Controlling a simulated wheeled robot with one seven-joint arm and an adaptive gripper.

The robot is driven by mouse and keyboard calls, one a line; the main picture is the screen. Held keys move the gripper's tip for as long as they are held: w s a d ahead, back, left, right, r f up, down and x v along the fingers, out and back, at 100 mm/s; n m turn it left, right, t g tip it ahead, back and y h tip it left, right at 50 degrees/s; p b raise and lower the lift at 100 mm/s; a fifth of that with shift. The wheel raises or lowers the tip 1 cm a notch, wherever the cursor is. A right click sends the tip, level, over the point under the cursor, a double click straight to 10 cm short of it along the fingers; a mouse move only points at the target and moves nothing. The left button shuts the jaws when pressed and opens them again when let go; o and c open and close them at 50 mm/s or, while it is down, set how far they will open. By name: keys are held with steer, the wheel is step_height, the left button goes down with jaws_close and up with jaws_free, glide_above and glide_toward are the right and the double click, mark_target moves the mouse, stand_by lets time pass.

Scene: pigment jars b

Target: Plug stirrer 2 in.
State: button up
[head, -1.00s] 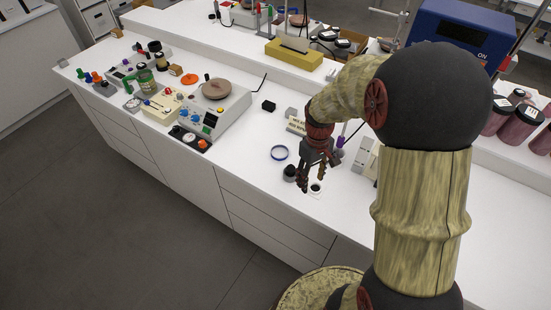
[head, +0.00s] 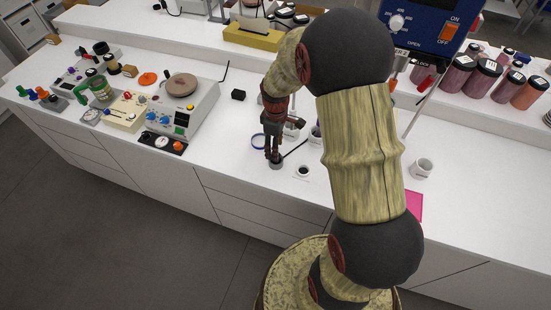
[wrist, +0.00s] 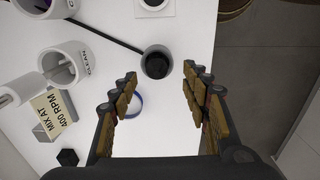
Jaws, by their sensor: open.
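A stirrer with a round brown top (head: 180,84), blue knobs and a white body (head: 190,113) stands on the bench, left of my arm. No number is readable on it. A dark cord (head: 225,71) rises behind its right side; where it ends is unclear. A small black block (head: 238,94) lies to its right and also shows in the wrist view (wrist: 68,157). I cannot tell whether it is a plug or a socket.
A black rod or cord (wrist: 105,35) runs to the cup. A blue ring (head: 260,141), a white card with a dark round item (head: 303,171), a cup marked CLEAN (wrist: 65,65) and a MIX AT 400 RPM sign (wrist: 52,115) are nearby. The bench's front edge is close.

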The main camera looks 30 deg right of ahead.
steer(key=shift+w+d+f, duration=0.1)
steer(key=shift+f, duration=1.25)
steer(key=shift+w+d+f, duration=0.1)
steer(key=shift+f, duration=1.25)
steer(key=c, duration=0.3)
jaws_close()
